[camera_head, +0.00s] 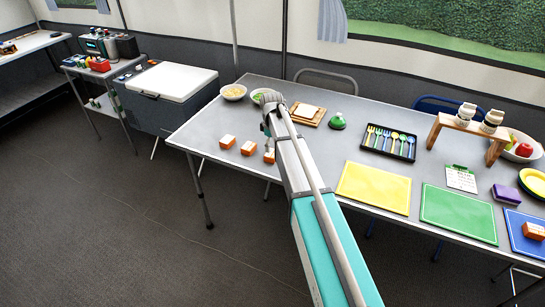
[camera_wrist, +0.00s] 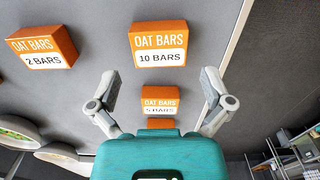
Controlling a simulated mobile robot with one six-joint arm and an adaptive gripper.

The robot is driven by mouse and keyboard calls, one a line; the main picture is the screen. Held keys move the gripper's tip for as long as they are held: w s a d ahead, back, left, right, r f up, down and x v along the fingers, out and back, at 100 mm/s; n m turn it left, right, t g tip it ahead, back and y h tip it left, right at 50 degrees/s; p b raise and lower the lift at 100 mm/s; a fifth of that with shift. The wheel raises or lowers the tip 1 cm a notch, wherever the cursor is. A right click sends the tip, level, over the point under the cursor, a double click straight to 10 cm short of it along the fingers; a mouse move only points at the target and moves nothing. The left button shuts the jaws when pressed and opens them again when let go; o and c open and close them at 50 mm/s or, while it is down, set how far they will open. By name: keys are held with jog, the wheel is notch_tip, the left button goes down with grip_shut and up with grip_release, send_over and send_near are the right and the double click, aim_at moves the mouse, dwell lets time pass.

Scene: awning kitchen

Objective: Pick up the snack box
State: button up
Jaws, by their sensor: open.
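Orange-and-white oat bar boxes stand near the front left edge of the grey table: a left one (camera_head: 227,141), a middle one (camera_head: 248,148) and one beside my arm (camera_head: 269,156). In the wrist view their labels read "2 BARS" (camera_wrist: 42,47), "10 BARS" (camera_wrist: 158,42) and "5 BARS" (camera_wrist: 160,101). My gripper (camera_wrist: 160,82) is open and empty. The "5 BARS" box appears between its spread fingers, apart from both; its lower end is hidden by my gripper's body. In the head view my gripper (camera_head: 267,125) is over the table's left part, mostly hidden behind my arm.
Bowls (camera_head: 233,92), a wooden board (camera_head: 306,114), a green bell-shaped item (camera_head: 337,121) and a cutlery tray (camera_head: 389,142) stand farther back. Yellow (camera_head: 374,188), green (camera_head: 458,213) and blue mats lie right; another orange box (camera_head: 534,231) sits on the blue mat.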

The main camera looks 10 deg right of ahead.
aim_at(272, 153)
jog(key=shift+f+b, duration=2.45)
jog(key=shift+f, duration=0.1)
jog(key=c, duration=0.9)
